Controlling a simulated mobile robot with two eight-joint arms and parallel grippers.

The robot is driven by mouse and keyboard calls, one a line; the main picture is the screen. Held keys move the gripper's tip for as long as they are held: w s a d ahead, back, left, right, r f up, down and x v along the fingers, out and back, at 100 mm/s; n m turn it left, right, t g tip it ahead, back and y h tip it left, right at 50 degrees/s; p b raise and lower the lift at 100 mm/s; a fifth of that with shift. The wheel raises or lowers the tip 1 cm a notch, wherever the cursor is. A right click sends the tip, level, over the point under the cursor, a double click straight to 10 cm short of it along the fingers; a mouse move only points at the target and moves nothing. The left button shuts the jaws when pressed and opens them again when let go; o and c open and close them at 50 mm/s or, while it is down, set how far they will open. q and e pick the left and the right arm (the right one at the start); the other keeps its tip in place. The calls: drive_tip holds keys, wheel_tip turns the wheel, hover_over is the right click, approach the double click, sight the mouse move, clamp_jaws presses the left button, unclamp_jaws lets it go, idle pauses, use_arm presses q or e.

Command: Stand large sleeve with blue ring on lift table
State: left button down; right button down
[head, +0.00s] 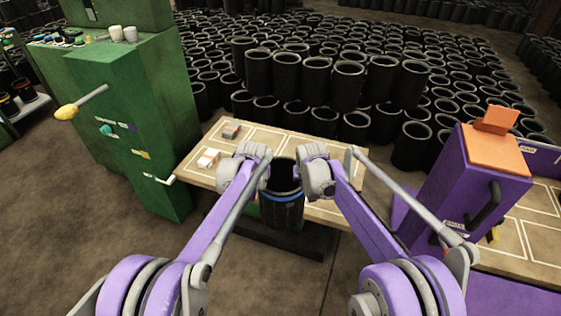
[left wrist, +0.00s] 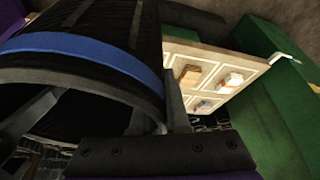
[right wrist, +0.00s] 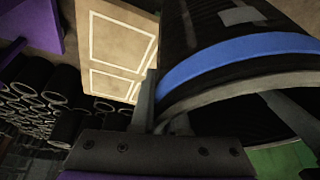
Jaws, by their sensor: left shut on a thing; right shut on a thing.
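The large black sleeve with a blue ring (head: 282,212) is upright between my two grippers in the head view, at the front edge of the lift table (head: 331,207). My left gripper (head: 262,165) and my right gripper (head: 305,168) are shut on its wall from opposite sides near the top rim. The sleeve's blue ring shows large in the left wrist view (left wrist: 90,48) and in the right wrist view (right wrist: 235,52). Whether its bottom touches anything is hidden. The tabletop has pale outlined rectangles.
Small blocks (head: 208,158) lie on the table's left part. A green machine (head: 130,110) with levers stands at left. Many black sleeves (head: 320,80) are packed behind the table. A purple cabinet with an orange top (head: 480,170) stands at right.

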use_arm(q)
drive_tip(key=shift+d, duration=0.15)
use_arm(e)
drive_tip(key=shift+d, duration=0.75)
drive_tip(key=shift+s, duration=0.1)
